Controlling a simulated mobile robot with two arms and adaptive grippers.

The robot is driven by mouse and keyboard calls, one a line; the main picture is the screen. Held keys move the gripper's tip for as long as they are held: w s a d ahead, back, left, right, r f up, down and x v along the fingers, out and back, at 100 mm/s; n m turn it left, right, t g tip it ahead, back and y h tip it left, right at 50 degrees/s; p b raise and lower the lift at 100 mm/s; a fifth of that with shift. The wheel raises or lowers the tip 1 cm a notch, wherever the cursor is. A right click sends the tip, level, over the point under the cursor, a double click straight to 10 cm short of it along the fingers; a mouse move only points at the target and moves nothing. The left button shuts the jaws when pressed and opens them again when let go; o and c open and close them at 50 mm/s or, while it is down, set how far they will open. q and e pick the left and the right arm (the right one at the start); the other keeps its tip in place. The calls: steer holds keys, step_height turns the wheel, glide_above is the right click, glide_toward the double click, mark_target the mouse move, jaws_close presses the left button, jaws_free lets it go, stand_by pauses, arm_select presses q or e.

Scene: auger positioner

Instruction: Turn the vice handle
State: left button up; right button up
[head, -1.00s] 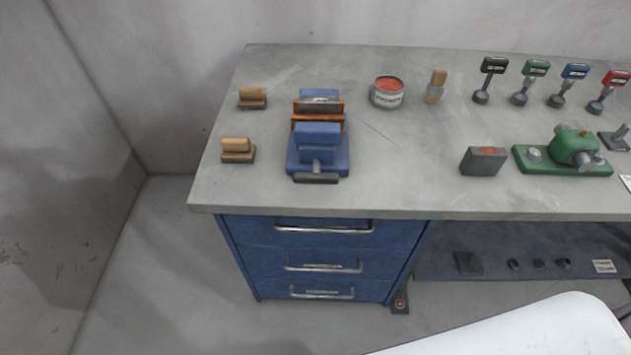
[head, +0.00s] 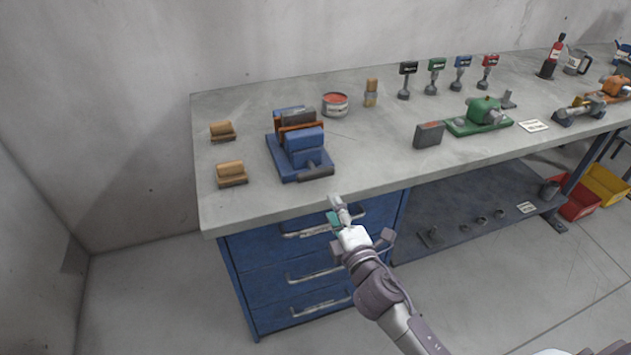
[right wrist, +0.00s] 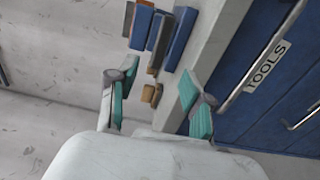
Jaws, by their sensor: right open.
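The blue vice (head: 300,150) with orange parts stands on the grey workbench (head: 375,165) near its left end. Its dark handle bar (head: 316,173) is at the front of the vice, close to the bench's front edge. My right gripper (head: 337,208) is just in front of the bench edge, below and a little right of the handle, apart from it. The right wrist view shows the gripper (right wrist: 160,98) open and empty, its teal-padded fingers spread, with the vice (right wrist: 160,30) beyond them. My left gripper is not in view.
Two wooden blocks (head: 230,174) lie left of the vice. A red-topped can (head: 335,104) stands behind right, with a dark box (head: 429,135) and a green machine (head: 482,112) further right. Blue drawers with metal handles (head: 315,274) are under the bench. Bench front between vice and box is clear.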

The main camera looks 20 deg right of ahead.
mark_target(317, 177)
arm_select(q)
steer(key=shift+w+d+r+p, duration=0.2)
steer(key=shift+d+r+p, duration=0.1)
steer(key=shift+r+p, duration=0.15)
arm_select(e)
steer(key=w, duration=1.3)
steer(key=shift+w+a+f, duration=0.1)
steer(key=shift+a, duration=0.1)
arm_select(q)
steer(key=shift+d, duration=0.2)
arm_select(e)
jaws_close()
